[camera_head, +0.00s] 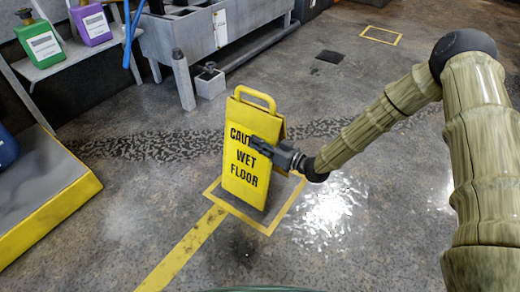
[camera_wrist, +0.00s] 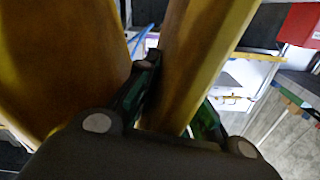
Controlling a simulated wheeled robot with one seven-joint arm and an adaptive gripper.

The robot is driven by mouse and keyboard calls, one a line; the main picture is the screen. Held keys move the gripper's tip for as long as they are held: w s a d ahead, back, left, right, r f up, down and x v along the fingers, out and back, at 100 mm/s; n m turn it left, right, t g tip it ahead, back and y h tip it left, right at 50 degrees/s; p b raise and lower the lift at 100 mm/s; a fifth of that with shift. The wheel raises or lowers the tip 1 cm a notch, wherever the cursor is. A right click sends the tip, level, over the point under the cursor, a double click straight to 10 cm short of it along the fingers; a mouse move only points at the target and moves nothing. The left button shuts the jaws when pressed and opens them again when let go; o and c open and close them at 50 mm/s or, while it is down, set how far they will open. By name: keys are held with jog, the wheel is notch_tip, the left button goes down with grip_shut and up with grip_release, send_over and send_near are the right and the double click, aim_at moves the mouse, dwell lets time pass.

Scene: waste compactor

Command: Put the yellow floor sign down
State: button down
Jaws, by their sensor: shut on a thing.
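The yellow floor sign (camera_head: 243,182) reads "Caution wet floor" and stands upright, or nearly so, in the middle of the head view. Its base appears over a yellow-outlined square (camera_head: 272,229) on the floor; I cannot tell whether it touches. My gripper (camera_head: 268,148) is at the sign's upper right side, shut on one panel. In the wrist view, a yellow panel of the sign (camera_wrist: 195,65) passes between my gripper's fingers (camera_wrist: 180,95), and the other panel (camera_wrist: 60,60) fills the left. The far finger is partly hidden behind the panel.
A grey platform with a yellow edge (camera_head: 52,222) lies at the left. A bench (camera_head: 70,55) holds a green jug (camera_head: 40,42) and a purple jug (camera_head: 91,24). Open floor surrounds the square.

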jog(key=shift+w+d+f+b, duration=0.1)
jog(key=shift+w+f+b, duration=0.15)
jog(key=shift+f+b, duration=0.55)
jog(key=shift+w+d+f+b, duration=0.1)
jog(key=shift+w+f+b, duration=0.15)
jog(key=shift+f+b, duration=0.5)
jog(key=shift+f, duration=0.25)
jog(key=c, duration=2)
grip_release()
jog(key=shift+f, duration=0.15)
jog(key=o, duration=0.5)
jog(key=shift+p+v, duration=2.55)
jog(key=shift+v, duration=3.5)
